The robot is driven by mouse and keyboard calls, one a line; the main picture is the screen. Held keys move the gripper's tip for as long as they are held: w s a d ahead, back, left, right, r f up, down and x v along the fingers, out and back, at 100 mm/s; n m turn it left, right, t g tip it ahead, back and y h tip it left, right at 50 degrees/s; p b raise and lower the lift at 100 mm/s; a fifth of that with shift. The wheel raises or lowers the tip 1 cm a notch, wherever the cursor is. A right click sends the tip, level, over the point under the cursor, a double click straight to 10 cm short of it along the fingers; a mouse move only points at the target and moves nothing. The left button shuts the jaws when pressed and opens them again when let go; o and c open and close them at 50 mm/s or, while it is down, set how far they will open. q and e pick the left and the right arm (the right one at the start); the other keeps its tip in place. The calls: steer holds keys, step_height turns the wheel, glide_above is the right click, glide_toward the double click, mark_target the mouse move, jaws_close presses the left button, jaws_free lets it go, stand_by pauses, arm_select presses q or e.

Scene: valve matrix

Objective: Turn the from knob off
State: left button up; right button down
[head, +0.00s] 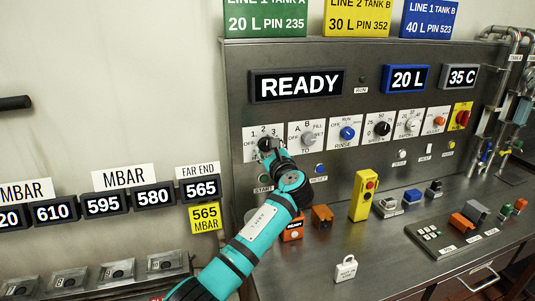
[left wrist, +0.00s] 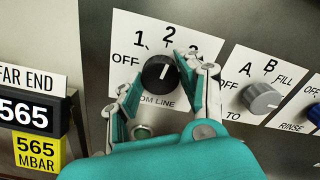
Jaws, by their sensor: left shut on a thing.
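The from knob (left wrist: 159,73) is black and round, on a white plate (left wrist: 127,38) marked OFF, 1, 2 and 3. Its white pointer line leans up toward 2. The lower label is partly hidden and reads "OM LINE". My left gripper (left wrist: 160,76) has a finger on each side of the knob and is shut on it. In the head view my left gripper (head: 268,146) covers most of the knob at the panel's left end. My right gripper is not in view.
The grey TO knob (left wrist: 260,98) sits close to the right. The blue RINSE knob (head: 347,133) is beyond it. Pressure displays (head: 202,188) are to the left. A yellow control box (head: 363,196) and a padlock-shaped white tag (head: 346,268) stand on the steel counter below.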

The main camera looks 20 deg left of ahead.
arm_select(q)
steer(key=n+b, duration=0.1)
steer(key=n, duration=0.1)
steer(key=n+b, duration=0.3)
steer(key=shift+f+n, duration=0.25)
steer(key=shift+n, duration=0.05)
steer(key=n+b, duration=0.3)
steer(key=n, duration=0.1)
steer(key=shift+n+b, duration=0.3)
steer(key=n+b, duration=0.3)
steer(key=n, duration=0.1)
steer(key=shift+f, duration=0.15)
steer(key=n+b, duration=0.3)
steer(key=n, duration=0.2)
steer(key=shift+n, duration=0.3)
steer(key=o, duration=1.2)
steer(key=shift+r, duration=0.2)
steer(key=v, duration=1.2)
